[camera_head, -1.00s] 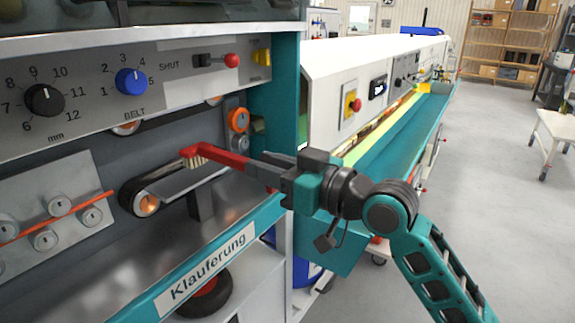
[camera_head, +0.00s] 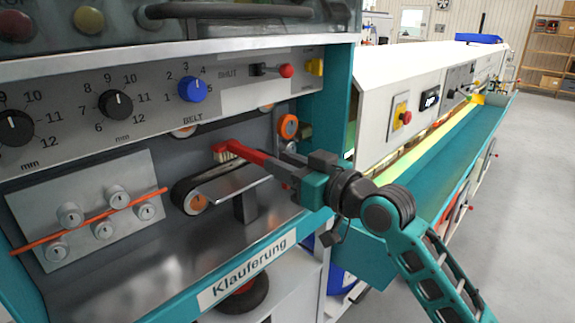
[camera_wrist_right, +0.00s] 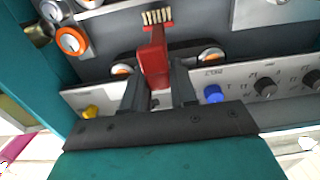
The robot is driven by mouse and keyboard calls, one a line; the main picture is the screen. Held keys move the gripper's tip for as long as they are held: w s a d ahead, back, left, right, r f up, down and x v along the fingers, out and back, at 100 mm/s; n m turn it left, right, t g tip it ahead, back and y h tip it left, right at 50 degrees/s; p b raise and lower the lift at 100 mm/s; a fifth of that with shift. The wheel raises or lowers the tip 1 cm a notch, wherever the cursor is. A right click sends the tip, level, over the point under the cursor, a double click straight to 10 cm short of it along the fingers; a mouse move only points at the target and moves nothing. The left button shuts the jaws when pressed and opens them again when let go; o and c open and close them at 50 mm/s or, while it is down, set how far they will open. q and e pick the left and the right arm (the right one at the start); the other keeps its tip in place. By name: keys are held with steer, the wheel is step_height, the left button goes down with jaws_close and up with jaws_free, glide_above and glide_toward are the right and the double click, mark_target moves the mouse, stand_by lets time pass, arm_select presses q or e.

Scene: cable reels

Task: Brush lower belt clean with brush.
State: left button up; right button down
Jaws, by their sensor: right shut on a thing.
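The lower belt (camera_head: 181,192) is a dark loop around a copper-coloured roller in the machine bay, with a metal plate along its side. My right gripper (camera_head: 283,167) is shut on the brush (camera_head: 255,156), which has a red handle and pale bristles. The bristles hang over the belt's upper run, near its left half; I cannot tell whether they touch it. In the right wrist view the brush (camera_wrist_right: 152,62) sticks out from between the fingers (camera_wrist_right: 158,82), bristles at the top. My left gripper is not in view.
Above the belt is a panel with black knobs and a blue knob (camera_head: 192,88). An orange knob (camera_head: 288,126) is right of the belt. To the left, a plate (camera_head: 85,205) carries round studs and an orange cord. A teal front ledge (camera_head: 305,228) runs below.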

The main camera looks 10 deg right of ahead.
stand_by(0.4)
steer(key=shift+f, duration=0.2)
steer(key=shift+f+b, duration=0.65)
steer(key=shift+f, duration=0.25)
